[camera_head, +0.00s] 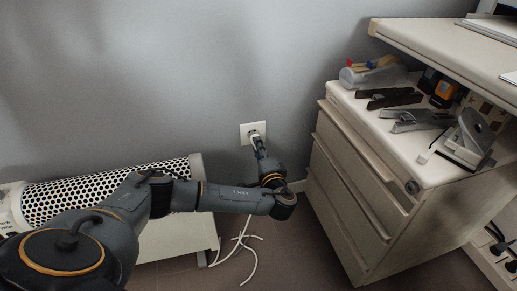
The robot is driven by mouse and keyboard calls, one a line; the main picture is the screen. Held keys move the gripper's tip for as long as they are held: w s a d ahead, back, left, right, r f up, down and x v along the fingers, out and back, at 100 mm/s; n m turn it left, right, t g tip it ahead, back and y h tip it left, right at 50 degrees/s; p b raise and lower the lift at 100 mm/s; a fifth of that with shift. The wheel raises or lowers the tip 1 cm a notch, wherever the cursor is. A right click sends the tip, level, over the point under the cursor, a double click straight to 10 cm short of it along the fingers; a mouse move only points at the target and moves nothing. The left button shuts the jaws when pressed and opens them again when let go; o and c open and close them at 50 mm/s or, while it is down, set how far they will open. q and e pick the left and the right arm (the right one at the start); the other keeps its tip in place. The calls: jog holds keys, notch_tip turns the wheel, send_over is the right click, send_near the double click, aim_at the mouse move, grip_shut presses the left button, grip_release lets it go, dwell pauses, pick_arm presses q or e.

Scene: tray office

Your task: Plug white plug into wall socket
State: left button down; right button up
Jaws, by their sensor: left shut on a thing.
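The white wall socket (246,129) is on the grey wall, left of the drawer cabinet. My left gripper (257,143) is right in front of it, shut on the white plug (254,137). The plug is small and partly hidden by the fingers; it overlaps the lower part of the socket in view. I cannot tell whether its pins are inside the socket. A white cable (243,237) hangs below my left forearm and lies in loops on the floor. My right gripper is not in view.
A drawer cabinet (350,190) stands to the right, with staplers (415,120), a hole punch (467,138) and a clear container (372,75) on top. A desk top (450,45) overhangs it.

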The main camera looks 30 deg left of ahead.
pick_arm(q)
jog(key=shift+p+x, duration=0.3)
jog(key=shift+x, duration=0.95)
dwell(2.7)
jog(key=shift+w+a+r, duration=0.1)
jog(key=shift+w+a, duration=0.3)
jog(key=shift+a, duration=0.1)
dwell(1.7)
jog(key=c, duration=1.1)
grip_release()
jog(key=shift+o, duration=0.2)
jog(key=v, duration=1.2)
